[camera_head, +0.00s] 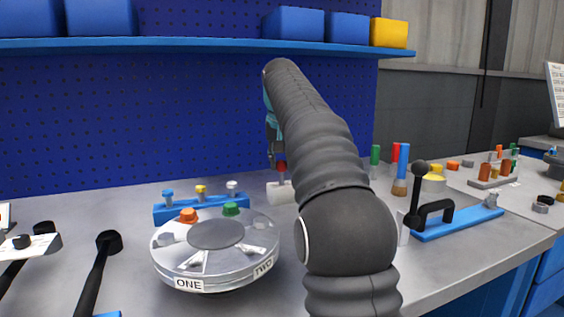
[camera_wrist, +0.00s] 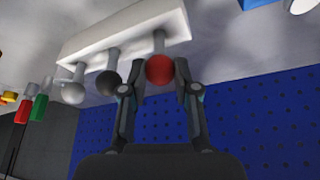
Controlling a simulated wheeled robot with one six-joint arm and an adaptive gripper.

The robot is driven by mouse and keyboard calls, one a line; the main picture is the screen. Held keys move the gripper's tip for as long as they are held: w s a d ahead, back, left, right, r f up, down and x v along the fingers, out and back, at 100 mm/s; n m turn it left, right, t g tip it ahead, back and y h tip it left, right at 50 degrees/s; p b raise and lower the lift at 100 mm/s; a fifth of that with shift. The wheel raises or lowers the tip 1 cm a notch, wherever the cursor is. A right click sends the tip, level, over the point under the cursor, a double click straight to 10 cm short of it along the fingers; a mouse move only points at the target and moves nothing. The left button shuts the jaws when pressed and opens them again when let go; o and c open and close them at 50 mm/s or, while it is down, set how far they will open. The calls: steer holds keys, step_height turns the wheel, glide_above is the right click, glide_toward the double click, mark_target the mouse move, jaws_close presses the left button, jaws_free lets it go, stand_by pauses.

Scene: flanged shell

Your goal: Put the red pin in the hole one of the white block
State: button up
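The red pin (camera_wrist: 159,69) has a round red head and a grey shaft. It stands at one end of the white block (camera_wrist: 125,32), and its shaft meets the block's face. My gripper (camera_wrist: 159,72) has one finger on each side of the red head, close against it, and looks shut on it. In the head view, the red head (camera_head: 282,166) shows under my gripper (camera_head: 278,155), above the white block (camera_head: 280,192), which my arm partly hides. I cannot tell how deep the shaft sits or which hole is numbered one.
A black-headed pin (camera_wrist: 106,83) and a white-headed pin (camera_wrist: 73,92) stand along the same block. A round clear dish (camera_head: 215,250) and a blue pin rack (camera_head: 202,208) stand to the left. Green, red and blue cylinders and a blue-based clamp (camera_head: 458,221) stand to the right.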

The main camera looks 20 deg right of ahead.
steer(key=o, duration=0.3)
steer(key=shift+o, duration=0.2)
steer(key=shift+r, duration=0.1)
steer(key=v, duration=0.7)
steer(key=shift+r+p, duration=0.15)
steer(key=shift+p, duration=0.3)
